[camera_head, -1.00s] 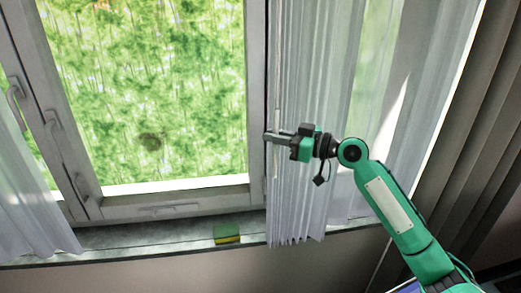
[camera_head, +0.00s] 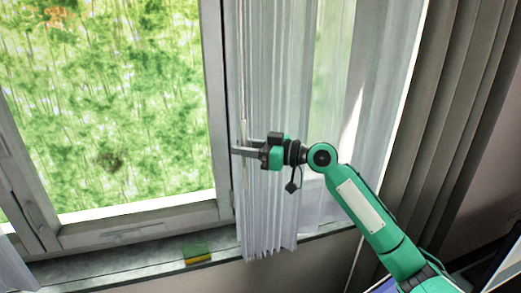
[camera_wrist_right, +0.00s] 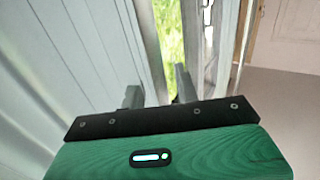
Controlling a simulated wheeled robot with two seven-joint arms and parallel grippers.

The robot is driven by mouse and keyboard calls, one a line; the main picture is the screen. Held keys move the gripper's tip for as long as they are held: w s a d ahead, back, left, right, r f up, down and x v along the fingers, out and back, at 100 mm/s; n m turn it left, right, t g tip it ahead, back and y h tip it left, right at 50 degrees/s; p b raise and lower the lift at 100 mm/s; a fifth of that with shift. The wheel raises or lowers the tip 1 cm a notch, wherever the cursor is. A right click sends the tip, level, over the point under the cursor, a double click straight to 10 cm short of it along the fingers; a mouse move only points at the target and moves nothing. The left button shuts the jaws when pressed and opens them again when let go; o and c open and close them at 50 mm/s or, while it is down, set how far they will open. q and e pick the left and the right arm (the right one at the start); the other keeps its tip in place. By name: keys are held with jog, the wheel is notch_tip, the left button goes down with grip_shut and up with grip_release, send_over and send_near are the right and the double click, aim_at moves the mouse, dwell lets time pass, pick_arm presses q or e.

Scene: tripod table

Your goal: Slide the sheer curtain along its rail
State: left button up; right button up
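The sheer curtain (camera_head: 268,210) hangs in pleats over the right part of the window, bunched at its left edge and thinner to the right. A thin pale rod (camera_head: 241,90) hangs along that left edge. My right gripper (camera_head: 236,147) is at this edge, its fingers pointing left and apart, with the rod seen by the fingers. In the right wrist view the fingers (camera_wrist_right: 160,92) stand apart with pale curtain (camera_wrist_right: 95,45) beside and beyond them. I cannot tell whether they touch the rod. The rail is out of view. My left gripper is not in view.
The window frame (camera_head: 214,100) is just left of the curtain. A green and yellow sponge-like block (camera_head: 198,254) lies on the sill (camera_head: 100,264). Another sheer curtain piece (camera_head: 14,268) shows at the lower left. A dark heavy curtain (camera_head: 430,130) hangs at the right.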

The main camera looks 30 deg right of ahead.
jog(key=b+v, duration=0.6)
jog(key=v, duration=0.7)
jog(key=shift+s+d, duration=0.15)
